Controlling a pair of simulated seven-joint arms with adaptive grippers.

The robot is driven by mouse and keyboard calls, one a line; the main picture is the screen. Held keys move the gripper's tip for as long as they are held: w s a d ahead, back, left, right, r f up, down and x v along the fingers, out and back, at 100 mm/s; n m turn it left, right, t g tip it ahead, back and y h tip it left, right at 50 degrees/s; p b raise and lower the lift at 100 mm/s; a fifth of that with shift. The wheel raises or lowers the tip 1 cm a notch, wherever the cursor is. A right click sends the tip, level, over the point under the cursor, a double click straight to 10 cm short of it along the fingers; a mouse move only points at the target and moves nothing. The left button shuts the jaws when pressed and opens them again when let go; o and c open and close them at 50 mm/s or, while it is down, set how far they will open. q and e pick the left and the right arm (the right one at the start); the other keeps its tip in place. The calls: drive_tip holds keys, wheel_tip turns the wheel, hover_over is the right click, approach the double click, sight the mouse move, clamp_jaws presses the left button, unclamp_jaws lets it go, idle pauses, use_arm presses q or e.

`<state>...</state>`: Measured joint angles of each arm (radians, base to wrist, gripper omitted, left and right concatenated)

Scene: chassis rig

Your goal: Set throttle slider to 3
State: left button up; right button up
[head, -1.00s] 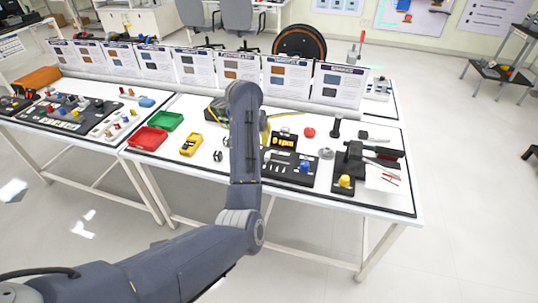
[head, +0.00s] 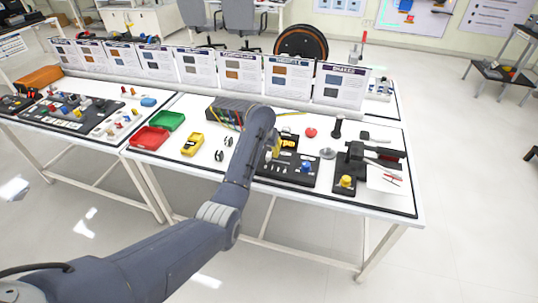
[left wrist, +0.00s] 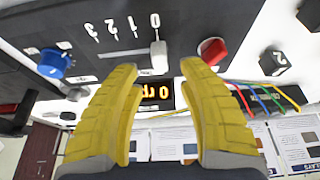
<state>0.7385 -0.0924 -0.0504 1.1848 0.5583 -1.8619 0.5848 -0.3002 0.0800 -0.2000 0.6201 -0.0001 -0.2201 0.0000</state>
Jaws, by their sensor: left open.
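The throttle slider has a white handle (left wrist: 158,55) beside the 0 mark, at the end of a row of marks 3, 2, 1, 0 on a black panel (left wrist: 205,15) in the left wrist view. My left gripper (left wrist: 158,75) is open, its yellow fingers spread apart in front of the handle, with nothing held between them. In the head view the left gripper (head: 275,148) is over the black panel (head: 295,180), and the slider handle cannot be made out. My right gripper is not in view.
A blue knob (left wrist: 55,62) and a red knob (left wrist: 212,51) flank the slider in the left wrist view. In the head view a black fixture with a yellow knob (head: 346,181) stands to the right; red (head: 148,138) and green (head: 167,121) trays lie left.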

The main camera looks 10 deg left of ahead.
sight(269, 154)
use_arm(q)
drive_tip(key=shift+x, duration=2.2)
clamp_jaws()
